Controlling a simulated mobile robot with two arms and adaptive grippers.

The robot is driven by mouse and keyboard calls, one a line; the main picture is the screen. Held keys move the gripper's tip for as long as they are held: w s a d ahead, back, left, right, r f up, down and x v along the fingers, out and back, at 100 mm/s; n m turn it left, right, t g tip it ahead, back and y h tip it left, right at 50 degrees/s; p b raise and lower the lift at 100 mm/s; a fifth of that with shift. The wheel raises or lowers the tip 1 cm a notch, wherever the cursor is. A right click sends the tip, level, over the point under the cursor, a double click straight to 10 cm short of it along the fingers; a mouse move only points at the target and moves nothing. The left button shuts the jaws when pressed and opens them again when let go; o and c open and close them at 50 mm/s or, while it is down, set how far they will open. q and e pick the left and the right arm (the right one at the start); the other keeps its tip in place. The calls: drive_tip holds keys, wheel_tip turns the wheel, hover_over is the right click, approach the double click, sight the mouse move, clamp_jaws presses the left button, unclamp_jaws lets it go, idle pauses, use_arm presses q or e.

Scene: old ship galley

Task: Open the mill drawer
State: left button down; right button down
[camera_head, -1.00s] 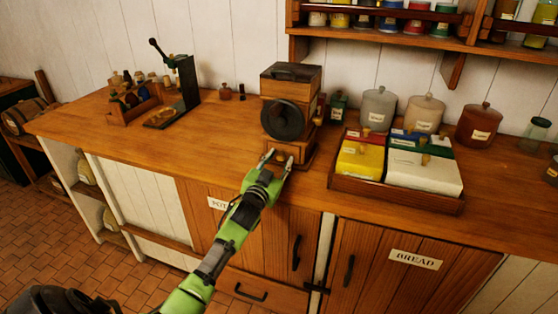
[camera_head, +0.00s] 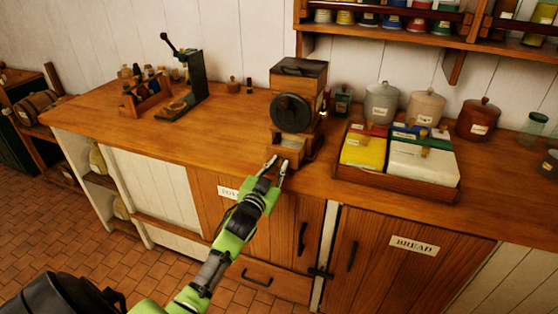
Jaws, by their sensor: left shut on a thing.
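The wooden mill (camera_head: 299,85) with its dark round wheel stands on the counter near the front edge. Its small drawer (camera_head: 290,153) at the base is pulled out towards me, with its open top and pale inside showing. My left gripper (camera_head: 276,167) is at the drawer's front, with its fingers shut on the drawer knob, which the fingers mostly hide. My right gripper is not in view.
A wooden tray (camera_head: 400,186) of coloured boxes stands right of the mill, with several jars behind. A rack of bottles (camera_head: 146,92) and a dark green stand (camera_head: 196,78) are at the left. The counter (camera_head: 225,120) between is clear.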

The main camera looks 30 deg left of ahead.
use_arm(q)
drive_tip(key=shift+w, duration=0.25)
drive_tip(key=c, duration=1.9)
unclamp_jaws()
drive_tip(key=shift+s, duration=0.1)
drive_tip(key=v, duration=1.1)
drive_tip(key=shift+s, duration=0.4)
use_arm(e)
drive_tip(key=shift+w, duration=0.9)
use_arm(q)
drive_tip(key=shift+f, duration=0.1)
